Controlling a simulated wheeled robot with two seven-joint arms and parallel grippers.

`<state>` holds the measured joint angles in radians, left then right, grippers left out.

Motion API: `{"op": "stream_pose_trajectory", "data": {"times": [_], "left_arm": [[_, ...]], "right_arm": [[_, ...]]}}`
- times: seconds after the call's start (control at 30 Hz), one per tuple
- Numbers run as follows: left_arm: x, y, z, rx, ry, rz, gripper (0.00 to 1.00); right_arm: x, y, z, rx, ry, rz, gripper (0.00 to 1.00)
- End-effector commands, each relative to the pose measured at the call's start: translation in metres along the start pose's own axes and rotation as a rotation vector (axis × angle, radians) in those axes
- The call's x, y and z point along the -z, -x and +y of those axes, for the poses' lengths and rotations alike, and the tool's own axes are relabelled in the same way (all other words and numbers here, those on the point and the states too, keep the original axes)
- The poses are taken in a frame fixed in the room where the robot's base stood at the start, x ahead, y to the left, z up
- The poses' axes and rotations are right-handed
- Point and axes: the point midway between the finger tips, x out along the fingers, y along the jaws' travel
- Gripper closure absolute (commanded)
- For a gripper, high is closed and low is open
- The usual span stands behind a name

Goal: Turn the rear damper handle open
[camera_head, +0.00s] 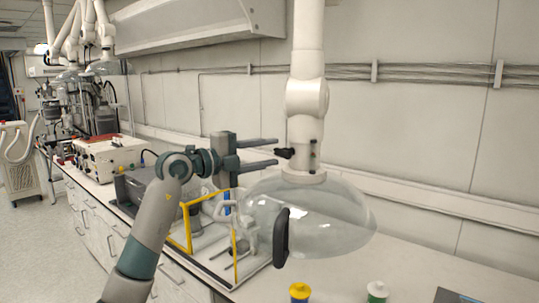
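A white extraction arm (306,100) hangs down at centre, with a clear dome hood (335,215) at its lower end. A small black damper handle (284,153) sticks out to the left from its lower tube, just above the hood. My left gripper (278,152) comes in from the left, its two dark fingers parallel and apart, one above the other. Their tips point right and end close to the small black handle, roughly level with it. I cannot tell whether they touch it; nothing is visibly clamped. My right gripper is not in view.
A larger black grip (281,237) sits on the hood's left rim. Below, a yellow-framed clear enclosure (187,225) stands on the white bench. More extraction arms (75,35) hang at the back left.

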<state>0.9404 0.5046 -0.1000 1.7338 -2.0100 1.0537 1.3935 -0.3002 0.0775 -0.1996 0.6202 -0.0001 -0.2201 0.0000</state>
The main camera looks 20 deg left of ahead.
Motion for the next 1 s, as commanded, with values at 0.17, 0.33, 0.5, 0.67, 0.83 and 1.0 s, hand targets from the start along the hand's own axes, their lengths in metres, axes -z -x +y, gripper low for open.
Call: {"op": "stream_pose_trajectory", "data": {"times": [0.17,0.33,0.5,0.67,0.83,1.0], "left_arm": [[0.0,0.022,0.004,0.0,-0.003,-0.001,0.66],[0.0,0.053,0.005,0.0,-0.004,-0.002,0.66],[-0.001,0.088,0.005,0.0,-0.003,-0.002,0.66],[-0.001,0.12,0.005,0.0,-0.002,-0.003,0.66],[-0.001,0.147,0.004,-0.002,-0.002,-0.002,0.66],[-0.001,0.162,0.002,-0.001,0.0,-0.001,0.66]], "right_arm": [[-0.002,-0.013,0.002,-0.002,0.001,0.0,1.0],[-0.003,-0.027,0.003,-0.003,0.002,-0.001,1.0],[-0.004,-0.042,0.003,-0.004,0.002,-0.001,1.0],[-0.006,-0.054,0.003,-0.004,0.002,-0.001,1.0],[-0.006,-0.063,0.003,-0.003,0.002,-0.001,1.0],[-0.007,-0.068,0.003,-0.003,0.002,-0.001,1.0]]}}
